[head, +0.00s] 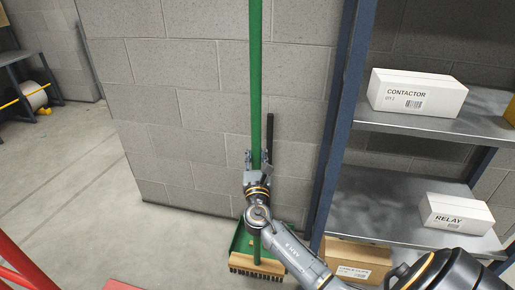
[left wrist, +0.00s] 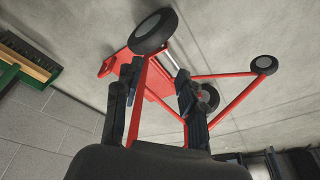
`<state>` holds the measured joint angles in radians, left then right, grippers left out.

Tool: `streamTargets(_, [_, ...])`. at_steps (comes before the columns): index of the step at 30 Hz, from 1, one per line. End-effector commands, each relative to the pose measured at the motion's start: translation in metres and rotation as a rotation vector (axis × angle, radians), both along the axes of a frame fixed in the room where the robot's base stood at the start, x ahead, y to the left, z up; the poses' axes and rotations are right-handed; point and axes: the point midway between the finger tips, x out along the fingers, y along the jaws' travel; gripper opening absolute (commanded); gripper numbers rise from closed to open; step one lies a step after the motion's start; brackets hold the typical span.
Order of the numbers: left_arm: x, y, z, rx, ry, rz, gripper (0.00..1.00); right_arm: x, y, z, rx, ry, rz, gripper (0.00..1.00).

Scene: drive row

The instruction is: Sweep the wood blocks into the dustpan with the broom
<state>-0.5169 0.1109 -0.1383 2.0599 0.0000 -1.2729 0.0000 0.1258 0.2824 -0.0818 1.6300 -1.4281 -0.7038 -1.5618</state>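The broom stands upright in the head view, its green handle (head: 256,75) in front of the block wall and its wooden head (head: 257,267) with dark bristles on the floor. The green dustpan (head: 240,243) is behind the broom head, its black handle (head: 270,130) upright. My right gripper (head: 258,157) has its fingers either side of the broom handle; whether they press on it cannot be told. My left gripper (left wrist: 155,85) is open and empty in the left wrist view, where the broom head (left wrist: 30,62) shows upper left. I cannot clearly make out the wood blocks.
A metal shelf (head: 430,128) with white CONTACTOR (head: 415,92) and RELAY (head: 457,214) boxes stands at right, a cardboard box (head: 355,262) below. A red wheeled cart (left wrist: 155,90) faces my left wrist. Floor (head: 90,215) at left is clear.

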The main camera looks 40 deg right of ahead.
Motion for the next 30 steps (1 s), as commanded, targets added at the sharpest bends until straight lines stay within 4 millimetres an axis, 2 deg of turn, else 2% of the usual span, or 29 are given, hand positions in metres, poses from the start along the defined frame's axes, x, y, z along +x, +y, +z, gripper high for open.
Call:
streamTargets(1, [-0.001, 0.0, -0.004, 0.0, 0.005, 0.0, 0.4, -0.002, 0.003, 0.005, -0.002, -0.005, 0.0, 0.0])
streamTargets(21, [-0.015, 0.001, -0.071, 0.003, 0.042, -0.007, 0.4, -0.033, 0.039, 0.013, -0.001, -0.005, -0.001, 0.0])
streamTargets(30, [-0.023, 0.002, -0.091, 0.004, 0.05, -0.009, 0.4, -0.044, 0.051, 0.015, -0.002, -0.006, -0.001, 0.0])
